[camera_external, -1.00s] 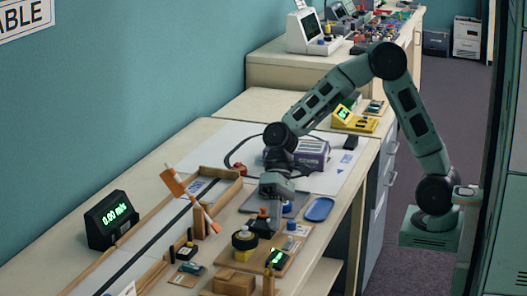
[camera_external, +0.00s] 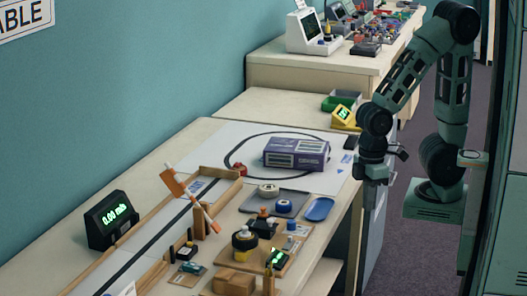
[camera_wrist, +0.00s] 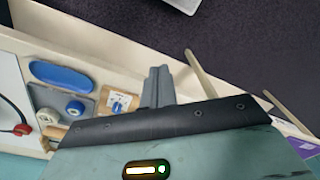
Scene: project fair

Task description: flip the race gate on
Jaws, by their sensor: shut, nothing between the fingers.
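The race gate's orange-and-white bar (camera_external: 190,198) stands tilted over the track (camera_external: 150,240). The black display (camera_external: 112,219) at the left reads 0.00 m/s in green. A small white plate with a blue part, seemingly a switch (camera_external: 291,227), sits on the bench near the blue tray; it also shows in the wrist view (camera_wrist: 121,103). Its setting is too small to tell. My gripper (camera_external: 371,187) hangs at the bench's front edge, right of the plate and apart from it. In the wrist view its fingers (camera_wrist: 158,88) are together and empty.
A blue oval tray (camera_external: 319,209), a grey tray with tape rolls (camera_external: 290,201) and a black block with an orange knob (camera_external: 262,226) lie close to the plate. A purple box (camera_external: 296,153) stands behind. The aisle floor at the right is clear.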

